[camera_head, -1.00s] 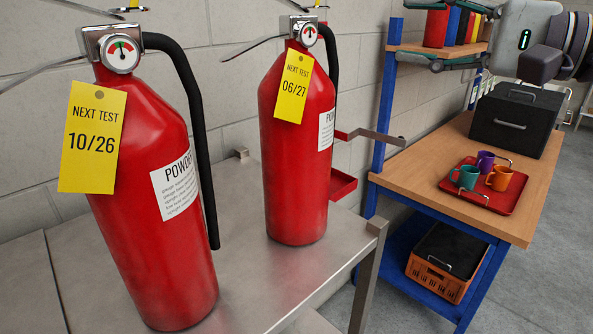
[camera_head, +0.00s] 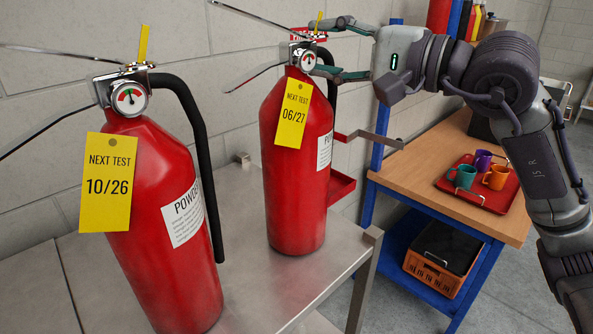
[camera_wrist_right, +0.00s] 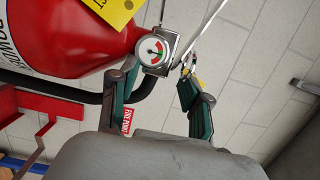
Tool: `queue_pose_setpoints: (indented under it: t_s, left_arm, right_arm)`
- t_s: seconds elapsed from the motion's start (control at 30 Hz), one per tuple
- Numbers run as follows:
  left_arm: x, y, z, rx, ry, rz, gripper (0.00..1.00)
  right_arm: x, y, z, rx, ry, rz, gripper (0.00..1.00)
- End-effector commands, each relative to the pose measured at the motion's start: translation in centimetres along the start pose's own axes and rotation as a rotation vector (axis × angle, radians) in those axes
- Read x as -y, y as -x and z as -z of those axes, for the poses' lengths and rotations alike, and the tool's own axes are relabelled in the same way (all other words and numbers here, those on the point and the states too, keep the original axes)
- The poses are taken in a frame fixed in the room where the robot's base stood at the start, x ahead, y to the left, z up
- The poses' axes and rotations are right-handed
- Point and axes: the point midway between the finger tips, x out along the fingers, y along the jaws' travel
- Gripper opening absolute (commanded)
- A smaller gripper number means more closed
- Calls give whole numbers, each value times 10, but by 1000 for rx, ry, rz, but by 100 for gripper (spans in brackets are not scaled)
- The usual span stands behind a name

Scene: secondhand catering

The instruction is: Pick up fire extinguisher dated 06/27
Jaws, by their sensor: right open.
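The fire extinguisher tagged 06/27 (camera_head: 295,190) stands upright on the steel table, a yellow tag hanging at its neck. A second extinguisher, tagged 10/26 (camera_head: 165,240), stands to its left, nearer me. My right gripper (camera_head: 316,49) is open at the head of the 06/27 extinguisher, one finger above and one below its valve area. In the right wrist view, the open fingers (camera_wrist_right: 158,72) are on either side of the valve and gauge (camera_wrist_right: 151,50), the red body (camera_wrist_right: 70,35) beyond. Whether they touch it, I cannot tell. My left gripper is out of view.
The steel table (camera_head: 255,285) ends just right of the 06/27 extinguisher. A red wall bracket (camera_head: 341,187) is close behind it. A wooden-topped bench (camera_head: 410,165) at right holds a red tray (camera_head: 490,203) with mugs. An orange crate (camera_head: 433,272) sits below.

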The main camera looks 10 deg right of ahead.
Motion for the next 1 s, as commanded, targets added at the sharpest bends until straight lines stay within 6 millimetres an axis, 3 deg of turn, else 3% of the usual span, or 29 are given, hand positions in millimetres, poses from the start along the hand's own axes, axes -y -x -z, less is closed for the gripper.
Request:
queue_pose_setpoints:
  t_s: [0.1, 0.37, 0.63, 1.0]
  left_arm:
    - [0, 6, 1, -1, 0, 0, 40]
    - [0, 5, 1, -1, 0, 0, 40]
    - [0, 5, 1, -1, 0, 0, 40]
    - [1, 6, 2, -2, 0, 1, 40]
  right_arm:
    - [1, -11, 0, 1, -1, -1, 48]
    - [-1, -13, 0, -1, 1, 0, 46]
    - [-1, -13, 0, 0, 1, -1, 1]
    - [8, -10, -1, 0, 5, 21, 0]
